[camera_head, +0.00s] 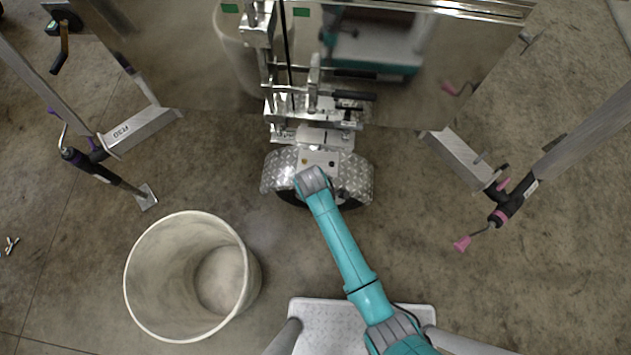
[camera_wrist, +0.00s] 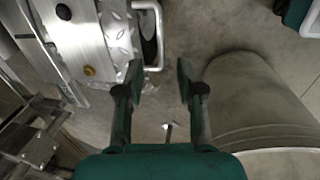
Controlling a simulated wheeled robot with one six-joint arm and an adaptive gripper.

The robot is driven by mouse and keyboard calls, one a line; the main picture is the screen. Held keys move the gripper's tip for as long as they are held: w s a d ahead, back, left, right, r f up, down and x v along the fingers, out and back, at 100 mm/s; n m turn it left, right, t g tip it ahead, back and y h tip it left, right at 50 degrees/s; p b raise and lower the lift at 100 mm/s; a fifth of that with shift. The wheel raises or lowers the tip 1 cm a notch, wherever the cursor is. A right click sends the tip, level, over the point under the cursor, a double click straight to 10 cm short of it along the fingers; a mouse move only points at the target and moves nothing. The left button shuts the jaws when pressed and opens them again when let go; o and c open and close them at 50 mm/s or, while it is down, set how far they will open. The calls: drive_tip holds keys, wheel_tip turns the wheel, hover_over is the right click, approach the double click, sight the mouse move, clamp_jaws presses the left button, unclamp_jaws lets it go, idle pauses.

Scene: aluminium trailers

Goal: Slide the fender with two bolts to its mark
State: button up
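The fender (camera_head: 356,172) is silver diamond plate and arches over a dark wheel beneath the trailer's near end. Two bolts show on its flat plate, one brass-coloured and one dark. In the head view my wrist hides the gripper. I cannot make out the mark.
A large pale bin (camera_head: 140,280) stands on the floor at the lower left; it also shows right of my fingers in the wrist view (camera_wrist: 255,100). Trailer legs with cranks stand left (camera_head: 125,130) and right (camera_head: 470,165). A shiny trailer panel (camera_head: 430,70) is behind the fender.

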drive_tip(key=f, duration=0.3)
drive_tip(key=w+f, duration=0.1)
drive_tip(key=f, duration=0.3)
drive_tip(key=shift+w+f, duration=0.2)
drive_tip(key=shift+f, duration=0.05)
clamp_jaws()
